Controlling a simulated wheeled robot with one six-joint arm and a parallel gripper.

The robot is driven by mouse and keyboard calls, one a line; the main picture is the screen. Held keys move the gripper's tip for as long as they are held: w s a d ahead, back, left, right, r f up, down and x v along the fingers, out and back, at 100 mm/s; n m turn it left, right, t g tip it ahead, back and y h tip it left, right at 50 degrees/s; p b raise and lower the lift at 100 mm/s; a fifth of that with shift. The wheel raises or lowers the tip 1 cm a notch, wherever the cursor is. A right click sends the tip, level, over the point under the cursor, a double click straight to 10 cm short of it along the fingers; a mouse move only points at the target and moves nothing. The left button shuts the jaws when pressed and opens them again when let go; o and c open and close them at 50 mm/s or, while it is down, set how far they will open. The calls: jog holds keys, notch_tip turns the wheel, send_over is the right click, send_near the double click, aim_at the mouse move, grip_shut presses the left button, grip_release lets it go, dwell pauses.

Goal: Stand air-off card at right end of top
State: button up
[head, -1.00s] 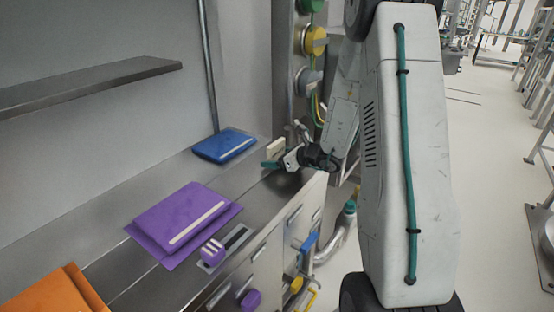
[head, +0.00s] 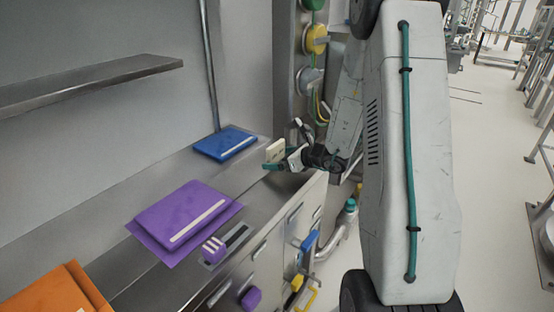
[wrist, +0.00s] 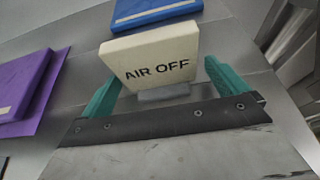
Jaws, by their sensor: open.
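The cream card (wrist: 152,58) marked AIR OFF stands upright in a small grey foot (wrist: 164,92) in the wrist view. In the head view the card (head: 275,151) is near the right end of the steel top (head: 180,262). My gripper (wrist: 160,85) is open, its teal fingers to either side of the card's lower part, with gaps visible. In the head view my gripper (head: 279,164) is low at that end of the top, close beside the card. Whether the foot rests on the top is hard to tell.
A blue folder (head: 225,143) lies behind the card, and a purple folder (head: 185,215) lies on the top to the left. An orange folder (head: 55,295) is at the near left. A shelf (head: 90,85) hangs above.

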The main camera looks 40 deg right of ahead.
jog(key=v, duration=0.9)
jog(key=shift+s+d+r, duration=0.15)
jog(key=shift+s+r, duration=0.05)
jog(key=shift+s, duration=0.05)
jog(key=shift+s+r, duration=0.15)
jog(key=shift+s, duration=0.05)
jog(key=s+a+r+n+g+y, duration=0.1)
jog(key=s+a+r+n+g, duration=0.25)
jog(key=a+n, duration=0.35)
jog(key=s+a+r+n+g+y, duration=0.25)
jog(key=a+r+n, duration=0.2)
jog(key=a, duration=0.35)
jog(key=s+a+r+n+g+y, duration=0.1)
jog(key=s+a+r+n+g, duration=0.25)
jog(key=a+n, duration=0.35)
jog(key=s+r+n+g+h, duration=0.2)
jog(key=s+r+n+h, duration=0.1)
jog(key=s+n+h, duration=0.6)
jog(key=shift+s+a+n, duration=0.35)
jog(key=shift+s+n, duration=1.9)
jog(key=shift+s, duration=1.7)
